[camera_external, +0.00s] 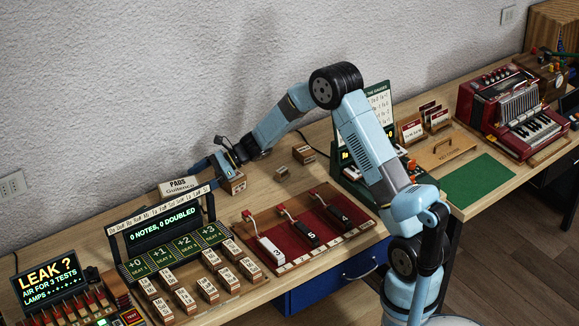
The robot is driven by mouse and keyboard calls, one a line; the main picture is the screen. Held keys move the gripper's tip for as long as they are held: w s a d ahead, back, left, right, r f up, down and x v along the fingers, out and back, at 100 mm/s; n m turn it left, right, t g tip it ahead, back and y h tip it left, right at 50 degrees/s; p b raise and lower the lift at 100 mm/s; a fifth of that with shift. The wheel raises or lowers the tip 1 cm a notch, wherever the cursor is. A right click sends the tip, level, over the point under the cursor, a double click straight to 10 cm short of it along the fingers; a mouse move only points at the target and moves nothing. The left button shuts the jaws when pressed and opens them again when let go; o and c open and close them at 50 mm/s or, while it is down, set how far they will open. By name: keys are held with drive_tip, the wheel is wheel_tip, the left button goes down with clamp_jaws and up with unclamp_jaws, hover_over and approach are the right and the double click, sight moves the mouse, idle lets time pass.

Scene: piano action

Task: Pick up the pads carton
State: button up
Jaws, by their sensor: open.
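The pads carton (181,187) is a pale box with the word PADS on its front. It stands on the bench at the back left, behind the lit note display. My gripper (212,162) is open, low and just to the right of the carton, pointing left towards it. The frame is too small to tell whether a finger touches the carton. Nothing shows held between the fingers.
A small wooden block (234,184) stands right under my wrist. Two more small blocks (303,154) lie further right. The note display (162,236) and the red lever panel (309,229) fill the bench in front. The wall is close behind.

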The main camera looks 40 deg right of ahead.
sight(192, 182)
drive_tip(key=shift+r+x, duration=0.15)
drive_tip(key=shift+x, duration=1.2)
drive_tip(key=shift+r+x, duration=0.15)
drive_tip(key=shift+x, duration=1.2)
drive_tip(key=shift+s+a, duration=0.1)
drive_tip(key=shift+a, duration=0.05)
drive_tip(key=shift+c, duration=0.4)
drive_tip(key=c, duration=0.9)
drive_tip(key=shift+r, duration=0.15)
